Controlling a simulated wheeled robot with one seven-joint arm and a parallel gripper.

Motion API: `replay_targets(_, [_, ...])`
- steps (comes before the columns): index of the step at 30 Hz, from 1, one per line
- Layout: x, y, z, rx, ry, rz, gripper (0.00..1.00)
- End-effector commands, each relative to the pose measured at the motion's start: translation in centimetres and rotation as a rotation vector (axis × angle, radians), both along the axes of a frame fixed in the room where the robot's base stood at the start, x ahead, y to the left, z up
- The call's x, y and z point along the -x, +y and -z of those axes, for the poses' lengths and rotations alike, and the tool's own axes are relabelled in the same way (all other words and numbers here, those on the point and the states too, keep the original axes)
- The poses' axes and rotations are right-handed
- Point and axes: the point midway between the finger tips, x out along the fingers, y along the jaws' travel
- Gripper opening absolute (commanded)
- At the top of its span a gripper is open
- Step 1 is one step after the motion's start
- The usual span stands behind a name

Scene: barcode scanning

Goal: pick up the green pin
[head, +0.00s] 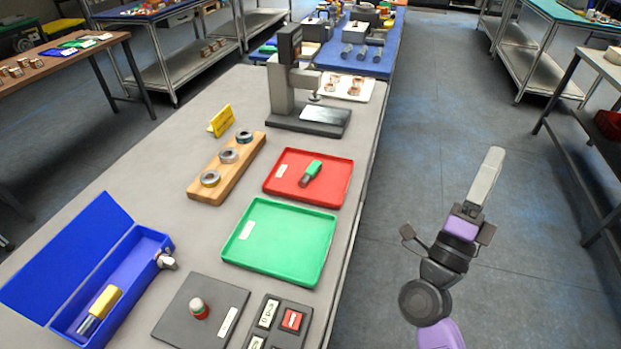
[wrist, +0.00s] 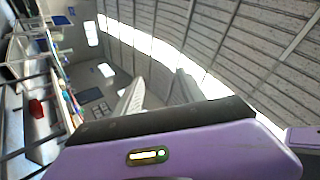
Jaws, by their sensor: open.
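The green pin (head: 311,173) has a green upper part and a dark grey lower end. It lies tilted in the red tray (head: 283,192), on the right side of the grey table in the head view. My gripper (head: 492,165) is held up over the floor to the right of the table, well apart from the pin, with its fingers pointing up. In the wrist view my gripper (wrist: 160,82) shows two pale fingers spread apart with nothing between them. The pin does not show in the wrist view, which looks toward the ceiling.
A green tray (head: 232,253) lies empty in front of the red tray. A wooden block with rings (head: 208,195) stands to the left, and a grey stand (head: 330,125) behind. An open blue case (head: 160,242) holds a yellow-topped pin (head: 106,300).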

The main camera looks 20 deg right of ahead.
Motion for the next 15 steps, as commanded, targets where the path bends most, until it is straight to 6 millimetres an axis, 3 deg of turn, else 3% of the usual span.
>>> replay_targets(4, [-2.5, -2.6, 0.5, -0.213, -0.186, 0.048, 0.47])
replay_targets(9, [-5.2, -4.5, 2.2, -0.478, -0.370, 0.101, 0.47])
replay_targets(15, [-9.2, -4.2, 5.7, -0.825, -0.549, 0.163, 0.47])
